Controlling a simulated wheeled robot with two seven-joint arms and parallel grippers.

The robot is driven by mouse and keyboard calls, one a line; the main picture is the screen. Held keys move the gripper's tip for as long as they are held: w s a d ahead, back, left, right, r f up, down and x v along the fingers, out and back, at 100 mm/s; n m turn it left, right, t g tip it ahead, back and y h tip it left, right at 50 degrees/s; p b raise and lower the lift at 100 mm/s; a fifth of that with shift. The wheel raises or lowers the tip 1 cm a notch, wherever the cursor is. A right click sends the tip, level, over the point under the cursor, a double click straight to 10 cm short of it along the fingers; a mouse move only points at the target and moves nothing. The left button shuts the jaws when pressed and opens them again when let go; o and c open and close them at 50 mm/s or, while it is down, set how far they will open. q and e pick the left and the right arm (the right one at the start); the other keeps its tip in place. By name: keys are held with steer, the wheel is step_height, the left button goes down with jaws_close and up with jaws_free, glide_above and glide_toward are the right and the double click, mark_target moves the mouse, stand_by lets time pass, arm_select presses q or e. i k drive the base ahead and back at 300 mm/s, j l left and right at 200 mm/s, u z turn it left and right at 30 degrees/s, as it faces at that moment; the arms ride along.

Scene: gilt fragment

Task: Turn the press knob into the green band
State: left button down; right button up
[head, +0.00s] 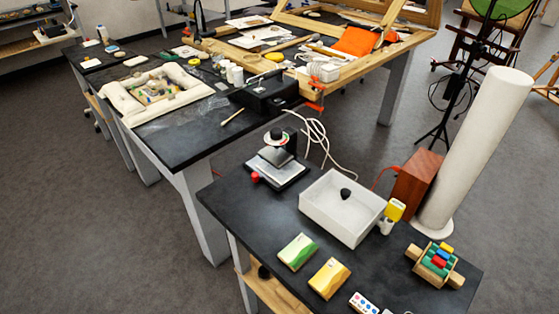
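The press (288,171) stands at the back left of the near black table, with a dark base, a pale plate and a dark upright. On top of it is a light round dial (268,139) with a black knob (276,133) in its middle. Coloured marks show on the dial, but they are too small to tell where the knob points or where the green band lies. A red button (255,177) sits at the press's front left. Neither of my grippers is in view.
A white open box (325,212) with a black round piece (346,193) stands right of the press. Green (298,251) and yellow (329,278) boxes lie in front. A wooden rack (435,265) and a yellow-topped bottle (391,215) are at right. White cable loops behind the press.

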mark_target(276, 134)
steer(key=i+j, duration=0.1)
steer(key=j, duration=0.2)
steer(key=i+j, duration=0.15)
steer(key=j, duration=0.15)
steer(key=i+j, duration=0.1)
steer(key=j, duration=0.2)
steer(key=i+j, duration=0.15)
steer(key=j, duration=0.15)
